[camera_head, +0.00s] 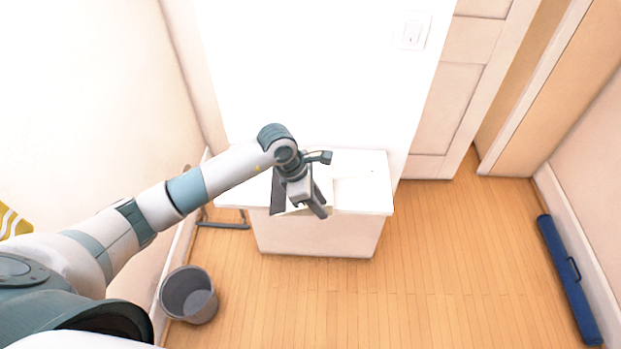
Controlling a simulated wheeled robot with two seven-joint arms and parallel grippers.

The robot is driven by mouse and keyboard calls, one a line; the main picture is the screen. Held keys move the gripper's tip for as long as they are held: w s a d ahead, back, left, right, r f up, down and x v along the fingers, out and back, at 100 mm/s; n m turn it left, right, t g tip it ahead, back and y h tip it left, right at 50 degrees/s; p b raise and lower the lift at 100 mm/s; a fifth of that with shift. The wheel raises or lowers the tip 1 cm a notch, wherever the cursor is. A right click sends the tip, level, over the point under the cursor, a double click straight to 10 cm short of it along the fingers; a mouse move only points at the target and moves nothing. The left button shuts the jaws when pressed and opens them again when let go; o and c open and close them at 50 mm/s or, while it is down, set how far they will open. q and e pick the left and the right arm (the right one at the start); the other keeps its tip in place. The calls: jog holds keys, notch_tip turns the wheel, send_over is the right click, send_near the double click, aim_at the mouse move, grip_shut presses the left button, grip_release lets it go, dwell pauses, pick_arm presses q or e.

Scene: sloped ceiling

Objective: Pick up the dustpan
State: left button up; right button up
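My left gripper (299,211) reaches in from the left and points down over the front part of the low white cabinet top (372,198). Its two dark fingers stand apart. A pale, flat shape shows between and beside the fingers. It blends with the white top, and I cannot tell whether it is the dustpan or whether the fingers touch it. No other dustpan can be made out. My gripper and wrist hide part of the cabinet top. My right gripper is out of view.
A grey bucket (189,295) stands on the wooden floor at lower left. A dark metal frame (224,226) is left of the cabinet. A long blue case (569,277) lies along the right wall. A door (463,85) is behind. The floor right of the cabinet is clear.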

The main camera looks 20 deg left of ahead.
pick_arm(q)
jog(key=shift+w+d+f, duration=0.1)
jog(key=shift+d+f, duration=0.05)
jog(key=shift+f, duration=0.35)
grip_shut()
jog(key=shift+r, duration=0.1)
